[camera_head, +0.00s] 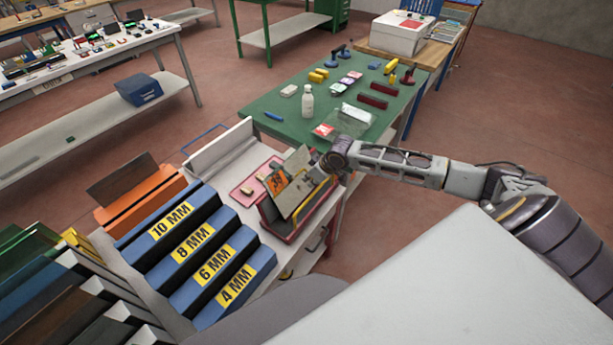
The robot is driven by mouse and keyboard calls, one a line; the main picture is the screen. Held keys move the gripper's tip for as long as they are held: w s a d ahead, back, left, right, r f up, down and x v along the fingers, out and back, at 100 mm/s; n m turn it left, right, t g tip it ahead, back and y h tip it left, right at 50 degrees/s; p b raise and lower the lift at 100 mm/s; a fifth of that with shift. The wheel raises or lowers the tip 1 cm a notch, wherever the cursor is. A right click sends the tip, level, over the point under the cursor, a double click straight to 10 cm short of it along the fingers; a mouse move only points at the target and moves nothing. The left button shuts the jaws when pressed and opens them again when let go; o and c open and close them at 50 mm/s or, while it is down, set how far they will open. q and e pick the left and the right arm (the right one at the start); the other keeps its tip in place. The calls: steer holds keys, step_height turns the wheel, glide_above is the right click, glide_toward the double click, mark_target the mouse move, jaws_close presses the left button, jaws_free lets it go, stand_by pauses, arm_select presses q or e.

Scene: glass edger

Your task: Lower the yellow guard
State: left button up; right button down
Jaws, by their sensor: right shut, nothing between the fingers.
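The glass edger (290,228) is a small red-framed machine on the white bench. A tilted grey-beige plate and an orange label (277,181) with dark marks are on it. A yellow part (313,199), which looks like the guard, shows as a narrow strip beside the plate. Its full shape and angle are hard to tell. My right arm comes in from the right. My right gripper (322,170) is shut and empty at the upper right of the edger, close to the plate. I cannot tell whether it touches. My left gripper is out of view.
Blue racks (195,250) labelled 4 to 10 MM stand left of the edger. A pink tray (252,182) lies behind it. A green table (275,104) beyond holds a white bottle (307,101) and several small items.

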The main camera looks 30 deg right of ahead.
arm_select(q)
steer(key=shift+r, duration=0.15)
arm_select(e)
steer(key=shift+s+d, duration=0.15)
steer(key=shift+s, duration=0.3)
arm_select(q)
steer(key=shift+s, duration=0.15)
arm_select(e)
steer(key=shift+s, duration=0.1)
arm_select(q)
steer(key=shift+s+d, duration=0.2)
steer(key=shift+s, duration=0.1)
arm_select(e)
steer(key=shift+s+d+t, duration=0.2)
steer(key=shift+t, duration=0.1)
